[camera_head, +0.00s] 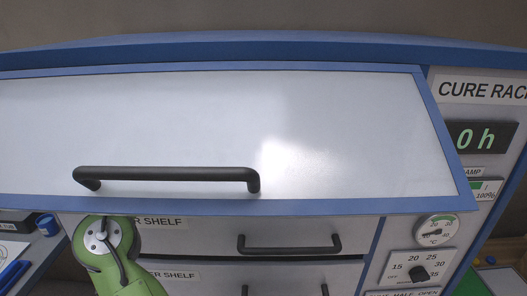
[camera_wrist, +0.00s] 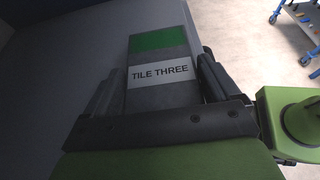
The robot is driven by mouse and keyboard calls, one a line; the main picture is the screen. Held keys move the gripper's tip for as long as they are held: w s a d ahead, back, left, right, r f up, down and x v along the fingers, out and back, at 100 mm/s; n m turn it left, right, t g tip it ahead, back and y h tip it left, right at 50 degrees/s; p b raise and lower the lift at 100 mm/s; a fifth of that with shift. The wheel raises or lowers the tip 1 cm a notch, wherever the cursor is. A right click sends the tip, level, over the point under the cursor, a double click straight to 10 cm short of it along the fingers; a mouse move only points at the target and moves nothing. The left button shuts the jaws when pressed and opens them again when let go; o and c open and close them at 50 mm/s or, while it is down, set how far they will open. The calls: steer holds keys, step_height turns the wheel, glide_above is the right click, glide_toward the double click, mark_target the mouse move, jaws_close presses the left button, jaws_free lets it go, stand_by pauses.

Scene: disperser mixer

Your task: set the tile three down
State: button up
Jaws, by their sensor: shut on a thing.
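Tile three (camera_wrist: 162,92) is a grey slab with a green band across its top and a white label reading "TILE THREE". It fills the middle of the wrist view, between the dark fingers of my gripper (camera_wrist: 161,64), which is shut on it. The face with the label is in plain view. What lies beneath the tile cannot be told. In the head view neither the tile nor my gripper shows; only a green part of my arm is seen at the lower left, passing under the edge of the big white panel.
The cure rack has a large white panel (camera_head: 330,120) with a blue frame and black handle (camera_head: 165,174). Drawers with a black handle (camera_head: 290,244) lie below. A display (camera_head: 482,137) reads "0 h"; a dial (camera_head: 421,273) is underneath. The wrist view shows a blue cart (camera_wrist: 296,22).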

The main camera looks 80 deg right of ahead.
steer(key=d, duration=0.1)
steer(key=s+d, duration=0.1)
steer(key=d+p, duration=0.1)
steer(key=shift+s+d+r, duration=0.2)
steer(key=shift+s+r, duration=0.05)
steer(key=shift+s, duration=0.15)
steer(key=shift+s+d+f+b, duration=0.1)
steer(key=shift+d+f+b, duration=0.15)
steer(key=shift+f, duration=0.25)
steer(key=shift+s+d+f+b, duration=0.1)
steer(key=shift+d+f, duration=0.25)
steer(key=shift+f, duration=0.15)
steer(key=shift+w+a, duration=0.15)
steer(key=shift+a, duration=0.15)
steer(key=o, duration=1.2)
steer(key=shift+d+f, duration=0.1)
steer(key=shift+r, duration=0.2)
steer(key=p+v, duration=0.2)
steer(key=v, duration=0.1)
steer(key=p+v, duration=0.2)
steer(key=v, duration=0.2)
steer(key=p+v, duration=0.2)
steer(key=v, duration=0.2)
steer(key=shift+r+p, duration=0.35)
steer(key=shift+p, duration=0.05)
steer(key=shift+w, duration=0.25)
steer(key=shift+w+a+f, duration=0.15)
steer(key=shift+a, duration=0.05)
